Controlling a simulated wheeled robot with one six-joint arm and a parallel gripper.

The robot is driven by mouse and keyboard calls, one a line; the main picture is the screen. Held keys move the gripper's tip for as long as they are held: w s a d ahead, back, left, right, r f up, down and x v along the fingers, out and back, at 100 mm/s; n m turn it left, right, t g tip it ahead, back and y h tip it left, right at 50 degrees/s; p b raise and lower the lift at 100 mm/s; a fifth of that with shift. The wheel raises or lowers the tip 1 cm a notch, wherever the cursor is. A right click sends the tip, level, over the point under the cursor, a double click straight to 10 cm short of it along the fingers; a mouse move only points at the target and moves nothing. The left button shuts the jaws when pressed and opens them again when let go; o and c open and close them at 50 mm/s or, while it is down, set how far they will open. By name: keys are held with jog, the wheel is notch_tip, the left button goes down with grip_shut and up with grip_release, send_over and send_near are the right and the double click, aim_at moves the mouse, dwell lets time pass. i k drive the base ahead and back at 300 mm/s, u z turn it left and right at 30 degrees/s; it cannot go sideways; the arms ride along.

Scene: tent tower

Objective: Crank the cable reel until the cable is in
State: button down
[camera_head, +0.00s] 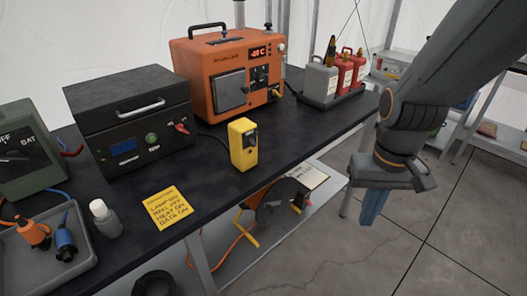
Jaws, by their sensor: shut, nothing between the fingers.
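The cable reel (272,205) stands on the lower shelf under the table, near the picture's middle. It shows a dark round side, an orange part and a yellow frame. The tabletop hides its upper part. An orange cable (238,240) runs from its left side down toward the shelf. I cannot make out the crank clearly. My gripper (368,212) points down to the right of the table's front edge, apart from the reel. Its blue fingers are shut and hold nothing.
The dark table (215,190) carries an orange heater-like unit (228,75), a black box (130,115), a yellow device (243,145) and a tray of small bottles (345,92). A clipboard-like sheet (308,176) lies by the reel. Open floor (420,220) is at right.

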aim_at(269, 204)
jog(key=z, duration=0.55)
jog(key=k, duration=1.2)
jog(key=z, duration=0.05)
jog(key=i, duration=0.55)
jog(key=u, duration=0.4)
